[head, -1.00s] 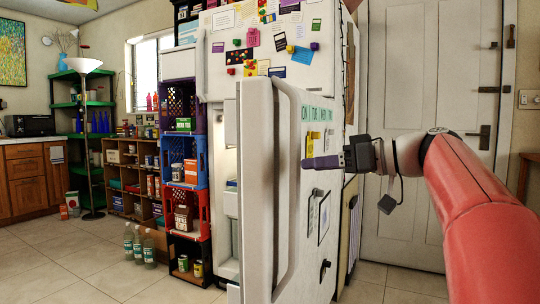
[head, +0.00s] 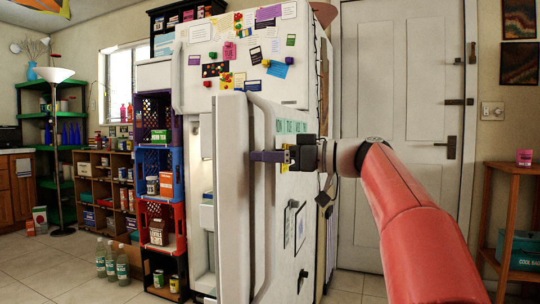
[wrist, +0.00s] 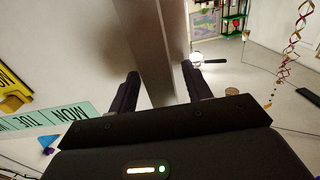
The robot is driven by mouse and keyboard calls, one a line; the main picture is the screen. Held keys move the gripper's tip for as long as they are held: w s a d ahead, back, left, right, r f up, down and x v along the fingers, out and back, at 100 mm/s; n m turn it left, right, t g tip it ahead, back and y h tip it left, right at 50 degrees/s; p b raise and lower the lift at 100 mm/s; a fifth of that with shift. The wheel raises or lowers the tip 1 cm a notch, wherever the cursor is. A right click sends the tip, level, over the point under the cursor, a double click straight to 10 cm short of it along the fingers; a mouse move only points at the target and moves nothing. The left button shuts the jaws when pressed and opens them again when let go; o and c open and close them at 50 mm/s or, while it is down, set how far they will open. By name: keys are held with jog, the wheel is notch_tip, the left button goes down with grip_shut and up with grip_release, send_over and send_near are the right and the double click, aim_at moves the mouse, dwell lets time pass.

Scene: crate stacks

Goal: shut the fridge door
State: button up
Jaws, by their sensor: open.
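The white fridge door (head: 231,180) stands open in the head view, its edge towards me and the lit inside (head: 205,215) showing at its left. A long curved handle (head: 263,225) runs down the door's outer face. My gripper (head: 268,156) is at the upper part of the handle, level and coming from the right. In the wrist view my gripper (wrist: 161,90) has its two dark fingers apart, with the handle bar (wrist: 168,40) running between them. I cannot tell whether either finger touches the bar.
Stacked crates (head: 158,170) stand close to the left of the fridge, with bottles (head: 112,260) on the floor. A white room door (head: 400,130) is behind my arm. A wooden shelf (head: 512,168) stands at the right. Magnets and notes cover the freezer front (head: 215,90).

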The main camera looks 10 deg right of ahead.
jog(key=shift+c, duration=0.4)
grip_shut()
jog(key=shift+a, duration=0.1)
